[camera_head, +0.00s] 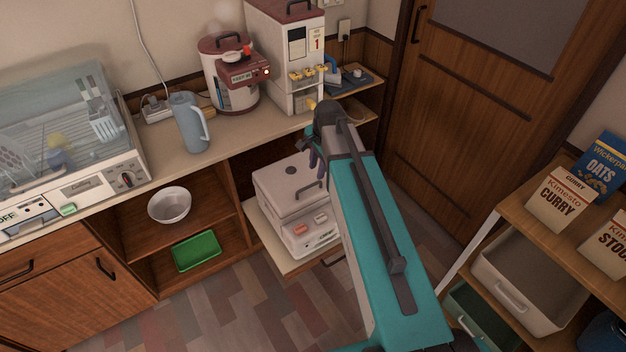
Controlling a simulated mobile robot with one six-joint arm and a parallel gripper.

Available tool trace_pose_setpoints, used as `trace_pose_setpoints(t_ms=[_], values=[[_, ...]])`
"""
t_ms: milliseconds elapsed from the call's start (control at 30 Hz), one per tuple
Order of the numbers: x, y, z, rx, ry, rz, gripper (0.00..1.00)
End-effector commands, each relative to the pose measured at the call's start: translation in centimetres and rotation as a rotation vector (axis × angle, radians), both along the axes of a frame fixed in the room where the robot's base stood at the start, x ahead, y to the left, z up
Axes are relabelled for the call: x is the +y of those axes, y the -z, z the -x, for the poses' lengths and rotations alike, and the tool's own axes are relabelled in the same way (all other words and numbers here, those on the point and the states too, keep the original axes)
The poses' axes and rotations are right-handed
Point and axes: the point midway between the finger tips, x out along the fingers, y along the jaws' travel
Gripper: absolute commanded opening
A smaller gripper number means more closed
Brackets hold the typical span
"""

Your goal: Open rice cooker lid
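The rice cooker (288,205) is a pale grey box with rounded corners, standing on a pulled-out shelf (262,232) below the counter. My gripper (314,158) is dark, small in view and above the lid's far right part, partly hidden by my arm. I cannot tell whether it touches the lid or how far its fingers are apart.
The counter above holds a grey-blue jug (188,122), a red-lidded pot (230,88), a tall white dispenser (290,60) and a dish dryer (70,150). A bowl (169,204) and green tray (197,251) sit in the left cabinet. A shelf rack (520,215) with boxes stands right.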

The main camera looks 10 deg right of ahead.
Motion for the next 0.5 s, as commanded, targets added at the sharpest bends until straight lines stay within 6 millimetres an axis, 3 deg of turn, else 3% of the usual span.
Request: trace_pose_setpoints(t_ms=[500], values=[[0.3,5.0,-1.0,0.001,0.0,-0.001,0.28]])
